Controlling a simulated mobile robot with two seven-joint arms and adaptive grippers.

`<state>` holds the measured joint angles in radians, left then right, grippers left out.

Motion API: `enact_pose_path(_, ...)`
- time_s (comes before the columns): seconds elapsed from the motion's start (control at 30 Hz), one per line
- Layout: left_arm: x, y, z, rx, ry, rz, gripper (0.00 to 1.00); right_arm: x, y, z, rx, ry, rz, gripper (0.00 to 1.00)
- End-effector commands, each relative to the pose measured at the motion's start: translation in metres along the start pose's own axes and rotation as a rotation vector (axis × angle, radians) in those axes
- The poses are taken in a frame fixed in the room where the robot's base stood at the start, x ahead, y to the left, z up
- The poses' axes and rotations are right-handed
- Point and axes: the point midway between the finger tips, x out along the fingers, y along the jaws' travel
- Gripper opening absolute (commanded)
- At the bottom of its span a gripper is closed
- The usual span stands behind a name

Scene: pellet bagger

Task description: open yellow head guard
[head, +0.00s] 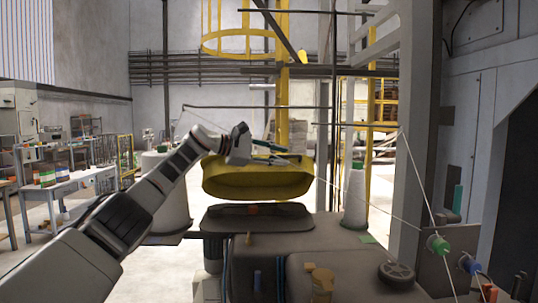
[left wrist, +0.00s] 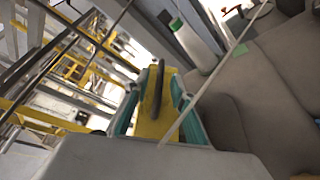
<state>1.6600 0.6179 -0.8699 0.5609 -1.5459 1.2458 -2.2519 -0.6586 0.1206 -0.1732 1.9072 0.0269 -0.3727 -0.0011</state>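The yellow head guard (head: 255,182) is a rounded shell above a dark flat housing (head: 258,220) in the middle of the head view. A gap shows between its lower rim and the housing. My left gripper (head: 272,152) is at the guard's top edge. In the left wrist view, its teal fingers (left wrist: 153,104) stand apart, with the yellow guard (left wrist: 150,127) and a dark bar-like handle (left wrist: 159,80) between them. The fingers do not visibly press on the handle; contact is unclear. My right gripper is not in view.
A white thread cone (head: 355,195) stands right of the guard, with thin threads running towards a panel with green and blue knobs (head: 438,245). A dark handwheel (head: 396,274) sits on the machine top. A grey column (head: 412,130) rises behind right. A workbench (head: 65,185) is at left.

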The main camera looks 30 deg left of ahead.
Motion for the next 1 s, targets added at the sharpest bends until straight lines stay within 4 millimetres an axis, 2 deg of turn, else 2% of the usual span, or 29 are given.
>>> enact_pose_path(0.23,-0.03,0.0,-0.002,0.003,0.004,0.001,0.25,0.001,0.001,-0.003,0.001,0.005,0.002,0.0)
enact_pose_path(0.4,-0.068,0.0,-0.002,0.002,0.004,0.002,0.25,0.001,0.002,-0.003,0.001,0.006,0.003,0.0)
enact_pose_path(0.6,-0.101,0.0,-0.001,0.0,0.003,0.001,0.25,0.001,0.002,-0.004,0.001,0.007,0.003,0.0)
enact_pose_path(0.8,-0.116,0.0,-0.001,-0.001,0.002,0.0,0.25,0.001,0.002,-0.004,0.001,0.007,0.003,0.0)
enact_pose_path(1.0,-0.118,0.0,0.0,0.0,0.001,0.0,0.25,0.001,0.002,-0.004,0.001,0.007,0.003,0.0)
